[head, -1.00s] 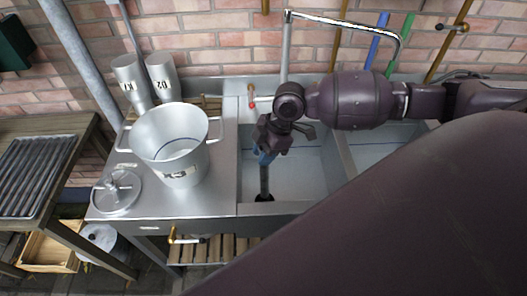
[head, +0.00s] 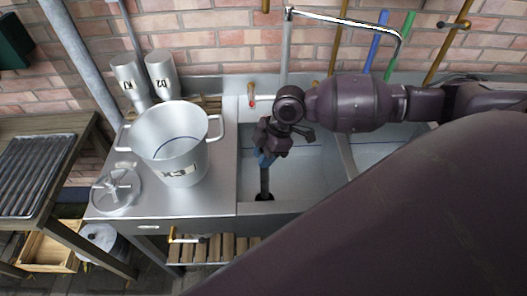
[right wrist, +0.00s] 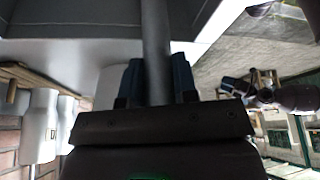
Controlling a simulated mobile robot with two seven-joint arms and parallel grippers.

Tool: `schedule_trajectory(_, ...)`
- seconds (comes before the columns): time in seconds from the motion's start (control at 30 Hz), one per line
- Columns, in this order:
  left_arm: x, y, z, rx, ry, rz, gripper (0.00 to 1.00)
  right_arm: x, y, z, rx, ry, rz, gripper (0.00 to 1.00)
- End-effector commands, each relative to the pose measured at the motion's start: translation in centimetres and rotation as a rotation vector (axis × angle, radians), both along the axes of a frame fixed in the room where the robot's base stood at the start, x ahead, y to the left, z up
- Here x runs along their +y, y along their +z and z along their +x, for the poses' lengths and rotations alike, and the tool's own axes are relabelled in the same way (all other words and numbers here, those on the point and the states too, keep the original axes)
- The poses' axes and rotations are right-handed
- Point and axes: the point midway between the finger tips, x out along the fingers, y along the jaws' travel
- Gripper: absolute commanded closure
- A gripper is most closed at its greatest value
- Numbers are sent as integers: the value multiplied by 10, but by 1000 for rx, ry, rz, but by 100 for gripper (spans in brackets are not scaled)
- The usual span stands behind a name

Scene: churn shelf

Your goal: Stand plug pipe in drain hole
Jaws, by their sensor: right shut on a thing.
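The plug pipe (head: 264,180) is a grey tube held upright in the left sink basin (head: 300,178). My right gripper (head: 266,158), with blue fingertips, is shut on its upper part. The pipe's lower end meets the dark drain hole (head: 264,197) near the basin's front left corner. I cannot tell whether the end is inside the hole or just above it. In the right wrist view the pipe (right wrist: 155,50) runs between the two fingers, and its far end and the hole are hidden.
A large silver pot (head: 172,150) and a round lid (head: 116,190) stand on the steel counter (head: 215,190) left of the basin. A chrome spout (head: 345,22) arches behind my arm. A basin wall (head: 345,155) separates the second basin on the right.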

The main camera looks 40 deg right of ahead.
Motion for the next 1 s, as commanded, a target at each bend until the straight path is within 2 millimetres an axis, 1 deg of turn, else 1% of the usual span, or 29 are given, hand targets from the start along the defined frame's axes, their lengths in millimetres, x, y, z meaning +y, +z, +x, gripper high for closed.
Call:
schedule_trajectory(0.63, -1, -2, 5, -9, -3, -1, 15, 0, -11, 0, 0, 0, 1, 100)
schedule_trajectory(1.0, -1, -5, 4, -7, -3, 0, 15, 0, -17, 0, -1, 1, 1, 100)
